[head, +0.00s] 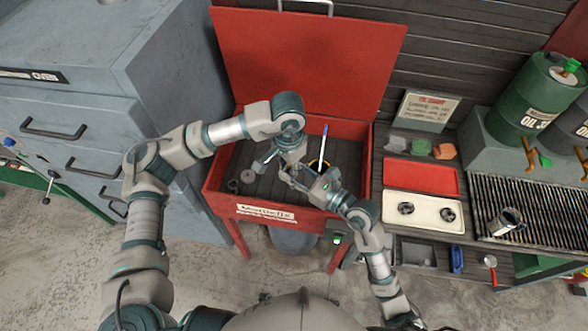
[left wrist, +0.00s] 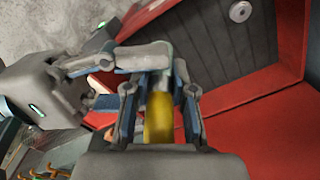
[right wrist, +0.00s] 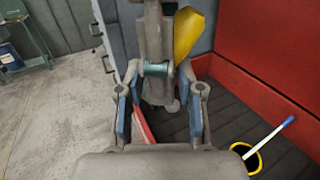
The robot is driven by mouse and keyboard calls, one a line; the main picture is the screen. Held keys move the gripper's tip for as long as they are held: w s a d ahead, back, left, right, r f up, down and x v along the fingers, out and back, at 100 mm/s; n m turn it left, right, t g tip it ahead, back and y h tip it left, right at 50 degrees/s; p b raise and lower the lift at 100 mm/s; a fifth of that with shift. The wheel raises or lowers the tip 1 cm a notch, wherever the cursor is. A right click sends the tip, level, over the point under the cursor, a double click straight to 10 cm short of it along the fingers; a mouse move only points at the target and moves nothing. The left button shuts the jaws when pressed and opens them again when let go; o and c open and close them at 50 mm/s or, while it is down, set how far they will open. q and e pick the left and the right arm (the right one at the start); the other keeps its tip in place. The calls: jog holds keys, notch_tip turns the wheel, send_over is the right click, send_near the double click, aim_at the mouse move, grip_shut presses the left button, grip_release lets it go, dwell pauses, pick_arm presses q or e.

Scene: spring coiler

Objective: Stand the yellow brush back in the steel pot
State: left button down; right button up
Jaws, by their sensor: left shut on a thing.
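My left gripper (left wrist: 160,95) is shut on the yellow brush (left wrist: 158,118), with a finger on each side of it in the left wrist view. Part of the brush (right wrist: 189,32) also shows at the top of the right wrist view. My right gripper (right wrist: 160,112) is open, its fingers apart, close below the left gripper. In the head view both grippers crowd together over the red bin, and the brush is hard to make out. A steel pot (head: 508,222) sits tilted on the grate at right.
A dark yellow-rimmed pot (right wrist: 243,155) holding a white, blue-tipped stick (right wrist: 272,132) stands in the red bin (head: 222,185), right of the grippers. The raised red lid (head: 310,60) is behind. Red and white trays (head: 423,208) lie to the right.

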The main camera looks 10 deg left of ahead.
pick_arm(q)
jog(key=c, duration=1)
grip_release()
jog(key=shift+s, duration=0.1)
jog(key=shift+o, duration=0.6)
jog(key=shift+s, duration=0.1)
